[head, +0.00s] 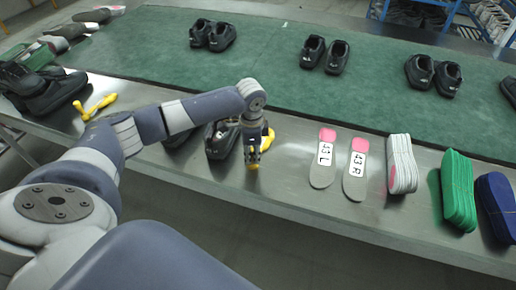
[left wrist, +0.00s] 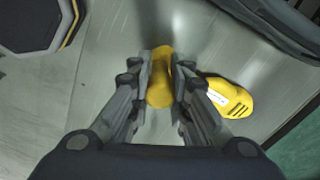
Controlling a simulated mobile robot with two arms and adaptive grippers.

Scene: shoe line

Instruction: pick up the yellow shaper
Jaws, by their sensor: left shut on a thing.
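My left gripper (head: 254,146) is shut on a yellow shaper (head: 253,158) near the front of the metal table, beside a black shoe. In the left wrist view the fingers (left wrist: 161,85) close on both sides of the yellow shaper (left wrist: 159,92). A yellow end with a white label and dark stripes sticks out to the right of the fingers; the link between the parts is hidden by a finger. I cannot tell whether the shaper touches the table. Another yellow shaper (head: 97,106) lies at the left of the table. My right gripper is not in view.
Black shoes (head: 221,141) stand just left of my gripper, partly behind my arm. To the right are insoles marked 43 L (head: 321,172) and 43 R (head: 355,178), then white, green (head: 458,190) and blue stacks. Pairs of black shoes stand on the green belt (head: 270,60) behind.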

